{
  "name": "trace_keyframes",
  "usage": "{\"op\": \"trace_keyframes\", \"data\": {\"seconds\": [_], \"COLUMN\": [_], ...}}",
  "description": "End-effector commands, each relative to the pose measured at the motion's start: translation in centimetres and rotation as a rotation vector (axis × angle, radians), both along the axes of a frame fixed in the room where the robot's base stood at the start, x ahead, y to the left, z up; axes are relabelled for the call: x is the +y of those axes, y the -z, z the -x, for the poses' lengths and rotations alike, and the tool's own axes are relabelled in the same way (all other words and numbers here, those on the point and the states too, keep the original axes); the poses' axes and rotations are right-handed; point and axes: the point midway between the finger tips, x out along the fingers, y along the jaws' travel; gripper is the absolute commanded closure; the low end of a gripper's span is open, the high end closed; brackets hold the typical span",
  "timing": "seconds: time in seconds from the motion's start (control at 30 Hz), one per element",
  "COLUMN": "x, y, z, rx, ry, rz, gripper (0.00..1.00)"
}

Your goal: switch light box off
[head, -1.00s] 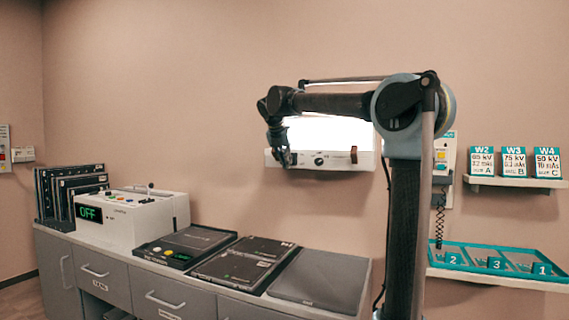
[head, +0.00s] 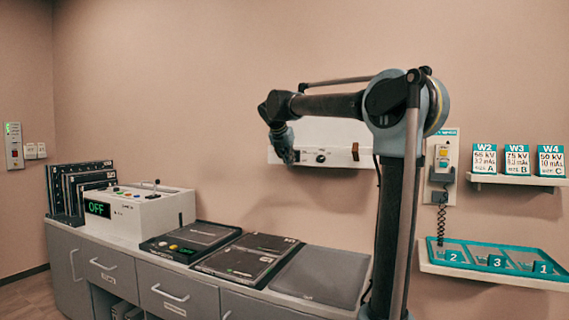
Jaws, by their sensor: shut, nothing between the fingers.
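The light box (head: 335,130) is mounted on the back wall, partly behind my arm. Its panel is unlit and looks plain pale grey. A dark round knob (head: 320,157) sits on its lower front strip, and a small dark brown piece (head: 355,152) is at the strip's right end. My gripper (head: 291,158) points down in front of the strip's left part, left of the knob. It is shut and empty. It hides what lies behind it on the strip, and I cannot tell if it touches the box.
Below is a grey counter with a console (head: 135,208) reading OFF, upright cassettes (head: 75,187) and flat plates (head: 247,258). At right are a wall handset (head: 442,160), a card shelf (head: 515,180) and a teal numbered tray (head: 490,258).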

Motion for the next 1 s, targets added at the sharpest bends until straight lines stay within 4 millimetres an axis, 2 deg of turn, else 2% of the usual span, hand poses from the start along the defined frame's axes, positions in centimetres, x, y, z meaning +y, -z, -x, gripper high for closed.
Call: {"op": "trace_keyframes", "data": {"seconds": [0.5, 0.87, 1.0], "x": [0.0, 0.2, 0.6], "y": [-1.7, -1.8, -1.9], "z": [-0.1, -0.1, 0.5], "rx": [-0.003, -0.004, -0.003], "ry": [-0.002, -0.003, -0.004], "rz": [0.003, 0.003, 0.003], "gripper": [1.00, 1.00, 1.00]}}
